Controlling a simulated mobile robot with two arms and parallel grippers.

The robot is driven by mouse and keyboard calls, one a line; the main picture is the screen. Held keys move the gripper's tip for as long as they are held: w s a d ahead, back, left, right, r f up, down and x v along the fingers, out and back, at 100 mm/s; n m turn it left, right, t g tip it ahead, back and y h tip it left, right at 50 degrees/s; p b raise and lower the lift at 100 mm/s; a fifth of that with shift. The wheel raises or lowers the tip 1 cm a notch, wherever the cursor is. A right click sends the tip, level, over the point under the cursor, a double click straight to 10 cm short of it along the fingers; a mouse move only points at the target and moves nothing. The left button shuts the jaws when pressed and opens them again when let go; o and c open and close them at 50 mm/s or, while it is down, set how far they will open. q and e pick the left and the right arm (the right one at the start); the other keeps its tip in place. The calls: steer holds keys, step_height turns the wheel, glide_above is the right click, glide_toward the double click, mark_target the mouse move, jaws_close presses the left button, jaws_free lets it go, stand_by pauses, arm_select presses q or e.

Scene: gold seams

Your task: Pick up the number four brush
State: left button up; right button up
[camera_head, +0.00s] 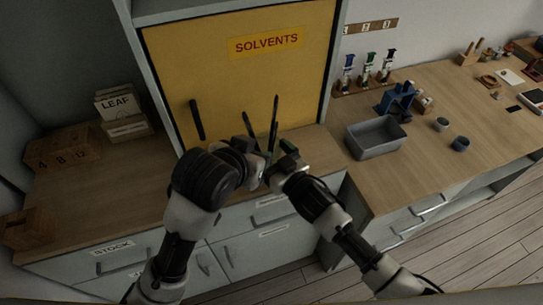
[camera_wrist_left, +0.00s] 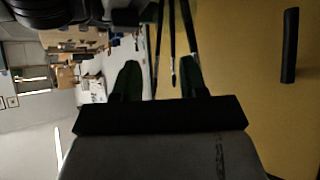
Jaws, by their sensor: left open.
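Several long dark brushes (camera_head: 273,122) stand upright in front of the yellow cabinet. Their lower ends are hidden behind my grippers, and I cannot read any number on them. They also show in the left wrist view (camera_wrist_left: 173,45), where their thin handles hang between and just beyond the fingertips. My left gripper (camera_wrist_left: 160,75) is open and empty, with its two dark fingers apart. In the head view my left gripper (camera_head: 250,160) is close beside the brushes and partly hidden. My right gripper (camera_head: 280,157) is close on their right, its green-padded fingers apart.
The yellow SOLVENTS cabinet door (camera_head: 230,85) with a black handle (camera_head: 197,119) rises right behind. A grey bin (camera_head: 375,138), a blue stand (camera_head: 397,99) and grey cups (camera_head: 460,144) are on the right bench. LEAF boxes (camera_head: 117,105) and a wooden box (camera_head: 62,151) stand left.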

steer(key=c, duration=0.9)
arm_select(q)
steer(key=shift+c, duration=0.5)
arm_select(e)
steer(key=shift+o, duration=0.2)
arm_select(q)
steer(key=w+d+r+m+t+h, duration=0.25)
steer(key=d+r+t, duration=0.2)
steer(key=r, duration=0.45)
steer(key=w+d+r+m+t+h, duration=0.1)
steer(key=w+d+r+t+h, duration=0.35)
steer(key=r, duration=0.45)
steer(key=s+d+r+m+g+h, duration=0.3)
steer(key=s+d+m+g+h, duration=0.25)
steer(key=m+g, duration=0.5)
steer(key=s+d+r+m+g+h, duration=0.3)
steer(key=s+d+m+g+h, duration=0.25)
steer(key=m+g, duration=0.55)
steer(key=m+t+y, duration=0.3)
steer(key=y, duration=2)
glide_above(275, 137)
step_height(275, 137, down, 18)
steer(key=shift+f, duration=3)
